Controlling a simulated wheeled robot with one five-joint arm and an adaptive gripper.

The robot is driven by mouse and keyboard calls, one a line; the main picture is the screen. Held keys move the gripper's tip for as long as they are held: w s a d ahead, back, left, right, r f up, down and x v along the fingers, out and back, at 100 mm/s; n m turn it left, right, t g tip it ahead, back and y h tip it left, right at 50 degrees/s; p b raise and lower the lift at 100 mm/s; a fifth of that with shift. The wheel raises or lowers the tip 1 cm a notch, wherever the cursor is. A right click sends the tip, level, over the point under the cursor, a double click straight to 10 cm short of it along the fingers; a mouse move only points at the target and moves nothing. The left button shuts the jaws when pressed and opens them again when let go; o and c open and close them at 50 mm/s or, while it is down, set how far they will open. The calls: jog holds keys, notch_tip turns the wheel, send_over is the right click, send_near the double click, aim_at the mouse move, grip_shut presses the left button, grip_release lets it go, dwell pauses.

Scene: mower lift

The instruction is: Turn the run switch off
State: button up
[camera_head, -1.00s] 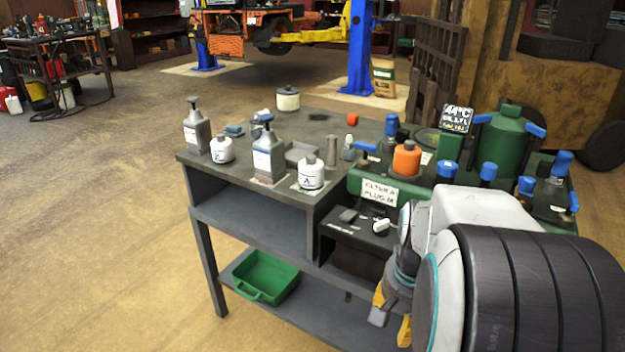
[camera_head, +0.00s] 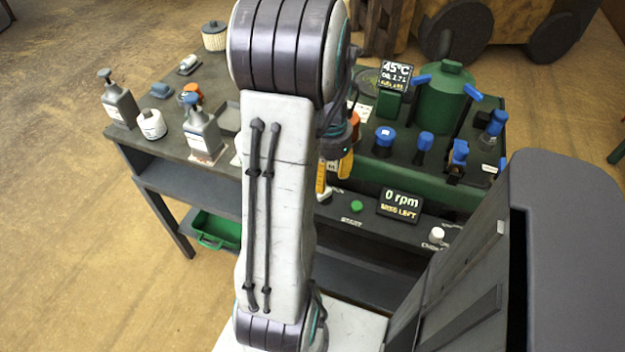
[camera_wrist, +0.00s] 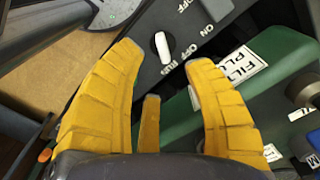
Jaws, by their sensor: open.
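Contact cannot be told. In the head view my gripper (camera_head: 334,172) is partly behind my arm, which hides this panel part.
The bench (camera_head: 180,160) holds bottles on the left. A green block with blue-capped fittings (camera_head: 425,140) is at right. A display (camera_head: 400,205) reads 0 rpm, between a green button (camera_head: 356,207) and another white knob (camera_head: 437,234).

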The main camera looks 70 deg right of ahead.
jog(key=shift+f+b, duration=0.65)
jog(key=shift+f, duration=2.8)
grip_shut()
